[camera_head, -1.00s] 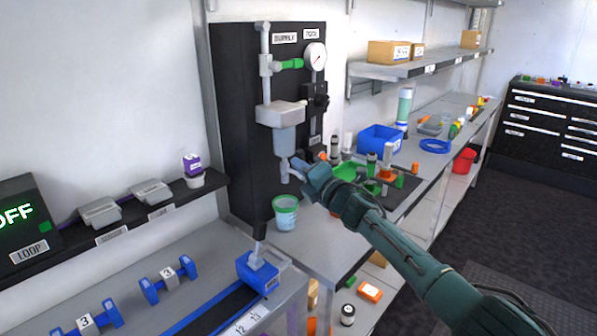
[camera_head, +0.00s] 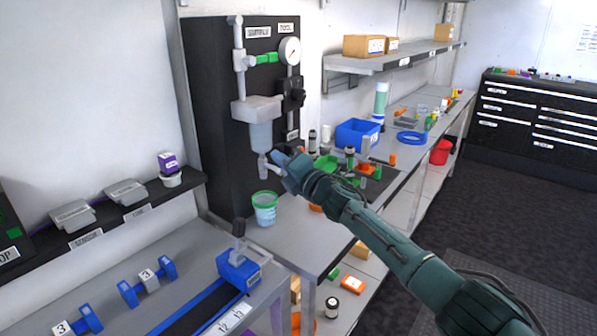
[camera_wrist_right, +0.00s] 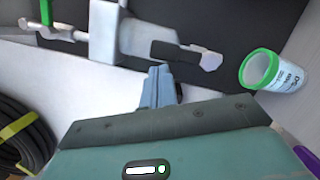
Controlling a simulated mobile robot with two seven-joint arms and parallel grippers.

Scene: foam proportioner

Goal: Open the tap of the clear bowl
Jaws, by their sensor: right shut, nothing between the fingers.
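The clear bowl (camera_head: 262,137) hangs under a grey housing (camera_head: 256,109) on the black panel. Its small pale tap (camera_head: 263,168) is at the bottom of the bowl. My right gripper (camera_head: 277,158) is shut and empty, with its tips close to the right of the tap; I cannot tell whether they touch it. In the right wrist view, the shut fingers (camera_wrist_right: 158,82) point toward the bowl (camera_wrist_right: 140,38), and the tap's pale end (camera_wrist_right: 210,61) shows to their right. A dark piece lies between bowl and tap end. My left gripper is out of view.
A clear cup with a green rim (camera_head: 265,208) stands on the bench below the tap. A pressure gauge (camera_head: 290,51) and a green-handled valve (camera_head: 266,58) are higher on the panel. A blue bin (camera_head: 358,134) and small parts crowd the bench to the right.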

